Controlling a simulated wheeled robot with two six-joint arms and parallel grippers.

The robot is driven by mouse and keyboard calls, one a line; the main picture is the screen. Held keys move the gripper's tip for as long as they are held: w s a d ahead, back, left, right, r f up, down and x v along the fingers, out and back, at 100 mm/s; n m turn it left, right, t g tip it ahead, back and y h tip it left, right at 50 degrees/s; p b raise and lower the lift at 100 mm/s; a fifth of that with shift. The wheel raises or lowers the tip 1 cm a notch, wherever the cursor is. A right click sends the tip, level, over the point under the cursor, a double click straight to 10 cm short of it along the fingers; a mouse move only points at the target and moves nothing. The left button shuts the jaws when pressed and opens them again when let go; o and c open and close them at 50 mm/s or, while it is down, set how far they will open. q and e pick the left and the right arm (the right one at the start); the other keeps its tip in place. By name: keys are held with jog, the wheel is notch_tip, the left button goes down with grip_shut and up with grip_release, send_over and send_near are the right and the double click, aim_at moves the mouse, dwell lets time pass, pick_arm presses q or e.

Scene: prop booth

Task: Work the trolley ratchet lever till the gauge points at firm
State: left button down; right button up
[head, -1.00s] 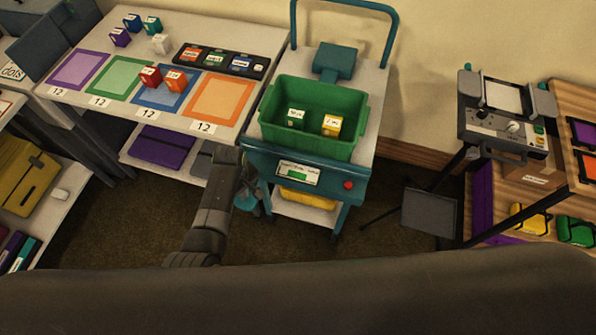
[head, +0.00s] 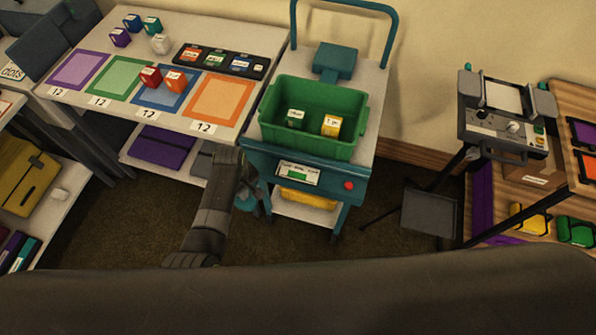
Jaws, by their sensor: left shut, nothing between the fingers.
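The teal trolley (head: 359,194) stands at the middle, against the wall. Its front panel carries a small gauge (head: 298,173) with a white face and a green patch; the needle is too small to read. A red knob (head: 348,185) is right of the gauge. A teal part, perhaps the ratchet lever's end (head: 247,203), shows low at the trolley's left side, partly hidden by my arm. My left gripper (head: 246,186) is shut and empty beside the trolley's left front; I cannot tell whether it touches the lever. My right gripper is out of view.
A green bin (head: 313,146) with two small boxes sits on the trolley. A table (head: 150,35) with coloured mats and blocks is close on the left. A dark stand with a device (head: 505,125) and a wooden shelf unit are at right. Some floor is free between trolley and stand.

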aim_at(246, 202)
pick_arm(q)
jog(key=shift+f, duration=0.1)
dwell(0.4)
jog(key=shift+s+f+b, duration=0.1)
jog(key=shift+f+b, duration=2)
jog(key=shift+f, duration=0.7)
notch_tip(246, 202, up, 7)
jog(key=p, duration=0.7)
notch_tip(246, 202, up, 3)
jog(key=shift+f+p, duration=0.2)
jog(key=shift+p, duration=1.05)
jog(key=shift+f, duration=0.1)
